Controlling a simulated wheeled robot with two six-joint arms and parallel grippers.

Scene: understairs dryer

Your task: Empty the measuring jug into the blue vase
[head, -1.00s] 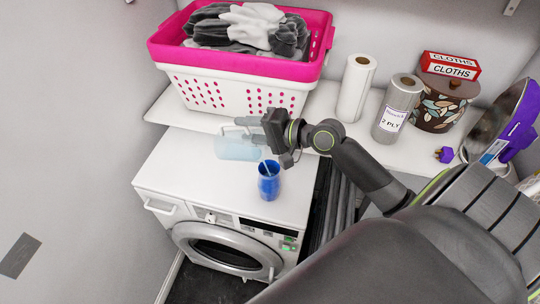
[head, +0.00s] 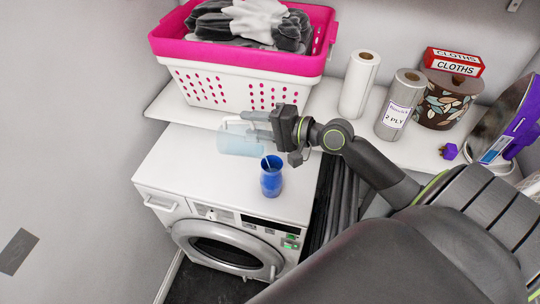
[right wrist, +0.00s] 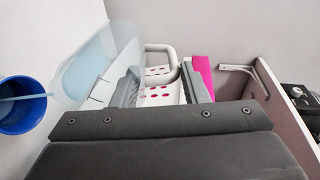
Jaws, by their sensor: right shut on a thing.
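The measuring jug (head: 240,142) is clear and pale blue. It is tipped well over onto its side above the white dryer top, left of my right gripper (head: 268,124). That gripper is shut on the jug's handle; the right wrist view shows the handle (right wrist: 160,54) by the fingers and the jug (right wrist: 98,62) to their left. The blue vase (head: 271,180) stands upright on the dryer, just below and right of the jug. A thin pale streak runs between the jug's lip and the vase mouth. The vase (right wrist: 22,108) shows at the left edge of the right wrist view. My left gripper is out of view.
The dryer (head: 210,180) has bare room left of the vase. On the shelf behind stand a pink-and-white laundry basket (head: 230,88), paper rolls (head: 358,85), a patterned pot (head: 440,105) with a cloths box (head: 454,62), and a purple item (head: 448,151).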

